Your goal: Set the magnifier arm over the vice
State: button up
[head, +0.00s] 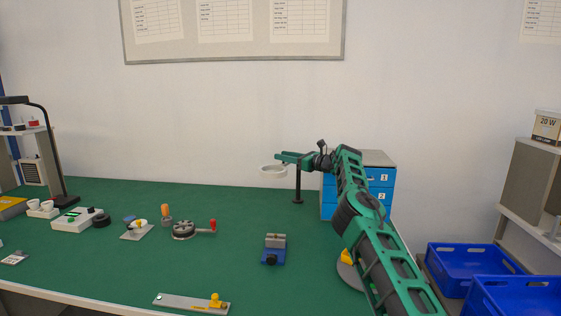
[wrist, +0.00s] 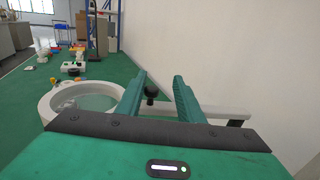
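The magnifier has a pale ring (head: 273,170) at the end of a light arm on a dark post (head: 298,186), at the back of the bench. In the wrist view the ring (wrist: 47,101) is at left, its bar (wrist: 225,112) runs right, and a black knob (wrist: 152,91) stands up from it. My gripper (head: 279,157) is just above the magnifier arm. In the wrist view its fingers (wrist: 161,77) are apart, with the knob between them, nearer the left one; contact cannot be told. The blue vice (head: 272,256) with grey jaws sits nearer the front, apart from the ring.
Blue drawers (head: 343,197) stand right behind my arm. A round-based item with a yellow part (head: 346,257) is beside my arm. A crank device (head: 184,230) and a yellow-knobbed plate (head: 190,303) lie left of the vice. The bench between ring and vice is clear.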

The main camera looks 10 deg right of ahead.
jog(key=shift+a+f, duration=0.15)
jog(key=shift+a, duration=0.05)
jog(key=shift+w+d+r, duration=0.1)
jog(key=shift+w+r, duration=0.1)
jog(key=shift+r, duration=0.85)
jog(key=shift+w+r, duration=0.15)
jog(key=shift+r, duration=0.85)
jog(key=s+a+r, duration=0.6)
jog(key=a+r, duration=0.1)
jog(key=a, duration=0.3)
jog(key=shift+s, duration=0.25)
